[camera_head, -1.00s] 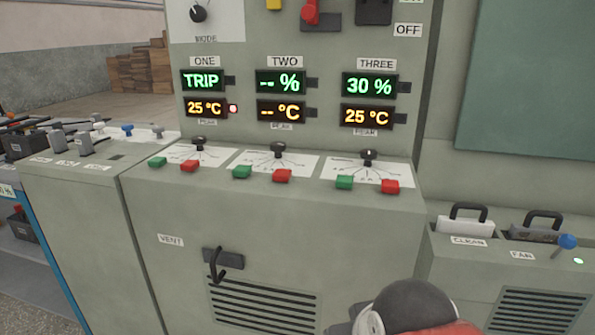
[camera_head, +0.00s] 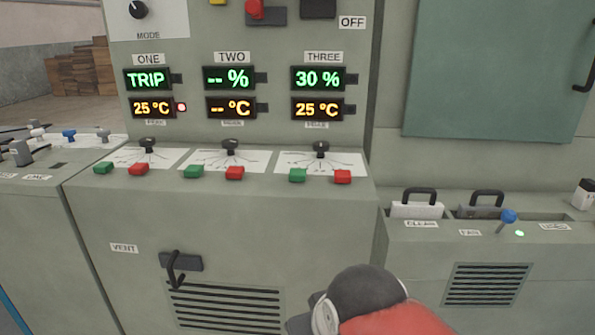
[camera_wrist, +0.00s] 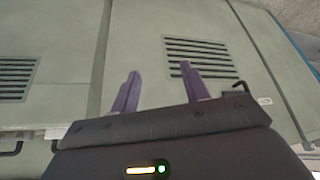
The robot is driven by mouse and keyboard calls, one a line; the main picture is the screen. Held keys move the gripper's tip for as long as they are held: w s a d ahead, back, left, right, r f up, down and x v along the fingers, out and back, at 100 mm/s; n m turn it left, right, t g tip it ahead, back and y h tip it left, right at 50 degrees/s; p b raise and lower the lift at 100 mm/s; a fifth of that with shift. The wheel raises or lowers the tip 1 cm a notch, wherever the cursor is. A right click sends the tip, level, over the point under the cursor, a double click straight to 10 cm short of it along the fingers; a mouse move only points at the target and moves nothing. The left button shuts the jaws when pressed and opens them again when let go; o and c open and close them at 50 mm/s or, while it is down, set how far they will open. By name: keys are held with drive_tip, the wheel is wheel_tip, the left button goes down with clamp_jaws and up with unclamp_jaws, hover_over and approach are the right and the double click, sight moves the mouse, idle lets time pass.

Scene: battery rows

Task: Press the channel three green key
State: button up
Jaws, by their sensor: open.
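The channel three green key (camera_head: 297,175) sits on the sloped ledge of the grey cabinet, under the column labelled THREE. The channel three red key (camera_head: 342,177) is just right of it, and a black knob (camera_head: 321,149) stands behind them. The THREE displays read 30 % (camera_head: 318,78) and 25 °C (camera_head: 318,108). My gripper (camera_wrist: 160,85) shows in the wrist view with its two purple fingers apart and nothing between them. It faces the cabinet's vented front, and no keys show clearly there. My arm is at the bottom of the head view, below the ledge.
Channel one's green key (camera_head: 103,168) and channel two's green key (camera_head: 194,171) lie further left, each beside a red key. A black vent handle (camera_head: 177,268) juts from the cabinet front. A blue-tipped lever (camera_head: 509,216) stands on the lower unit at right.

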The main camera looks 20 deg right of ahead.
clamp_jaws()
idle(1.4)
